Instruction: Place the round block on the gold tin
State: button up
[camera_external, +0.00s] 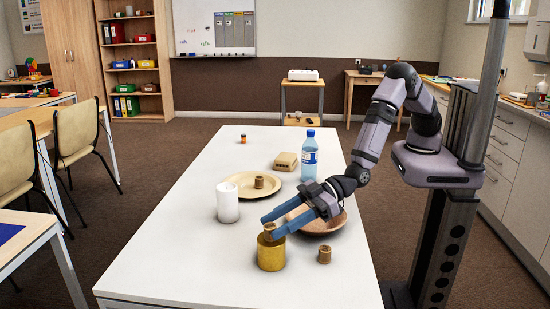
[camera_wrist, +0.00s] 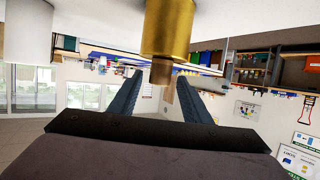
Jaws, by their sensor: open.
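The gold tin (camera_external: 271,254) stands upright on the white table near its front. A small brown round block (camera_external: 269,229) sits on top of the tin, touching its lid. My gripper (camera_external: 269,226) is at the block's height, with its blue fingers on either side. In the wrist view, which is upside down, the gold tin (camera_wrist: 168,25) hangs from the top, and the block (camera_wrist: 161,73) is against it. The open fingers of my gripper (camera_wrist: 160,77) stand apart from the block, with gaps on both sides.
Another small brown block (camera_external: 325,254) stands right of the tin, and one (camera_external: 260,182) sits on a tan plate (camera_external: 231,187). The table's front left is clear.

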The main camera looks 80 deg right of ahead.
jog(key=shift+r, duration=0.15)
jog(key=shift+r, duration=0.15)
jog(key=shift+s+d, duration=0.15)
jog(key=shift+s, duration=0.15)
jog(key=b+v, duration=0.1)
jog(key=v, duration=1)
jog(key=shift+b, duration=0.3)
jog(key=shift+s+r, duration=0.1)
